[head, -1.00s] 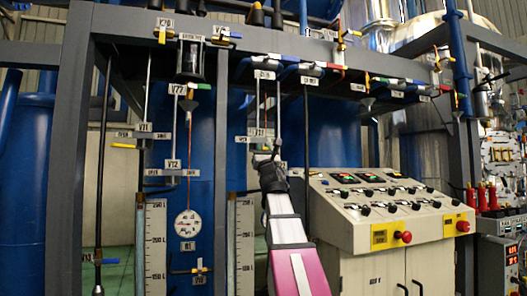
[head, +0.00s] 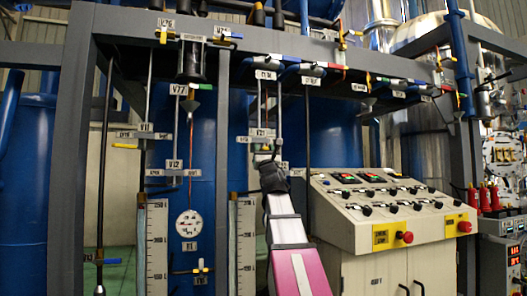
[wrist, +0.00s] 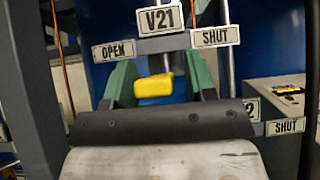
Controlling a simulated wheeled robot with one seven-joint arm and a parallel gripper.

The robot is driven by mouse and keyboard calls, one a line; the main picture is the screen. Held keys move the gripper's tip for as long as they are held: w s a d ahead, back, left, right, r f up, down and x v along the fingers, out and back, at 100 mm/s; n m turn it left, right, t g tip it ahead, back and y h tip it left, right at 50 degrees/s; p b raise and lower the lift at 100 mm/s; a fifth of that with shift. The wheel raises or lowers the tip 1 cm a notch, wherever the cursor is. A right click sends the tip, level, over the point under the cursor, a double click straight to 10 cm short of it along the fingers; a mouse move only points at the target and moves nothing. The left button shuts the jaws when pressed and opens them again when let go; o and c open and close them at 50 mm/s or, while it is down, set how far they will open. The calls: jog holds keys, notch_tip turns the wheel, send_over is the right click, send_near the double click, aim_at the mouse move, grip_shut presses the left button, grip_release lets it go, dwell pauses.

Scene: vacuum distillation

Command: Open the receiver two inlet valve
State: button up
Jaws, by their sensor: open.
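In the wrist view, a valve tagged V21 (wrist: 160,19) has a yellow handle (wrist: 154,86) under a grey bar. An OPEN plate (wrist: 115,51) is at the bar's left end and a SHUT plate (wrist: 215,37) at its right end. My gripper (wrist: 157,80) is open, with one green finger on each side of the yellow handle. I see gaps between the handle and both fingers. The handle's far end and the valve body are hidden. In the head view, my gripper (head: 265,157) is just below the V21 tag (head: 262,133), and its fingers are too small to read.
A control panel (head: 385,210) with knobs and red buttons stands right of my arm. A level scale (head: 157,250) and a round gauge (head: 188,223) are at the left. Grey frame posts (head: 75,180) flank the piping. A second SHUT plate (wrist: 286,126) is low right in the wrist view.

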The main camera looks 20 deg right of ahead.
jog(key=v, duration=1)
jog(key=shift+s+f, duration=0.3)
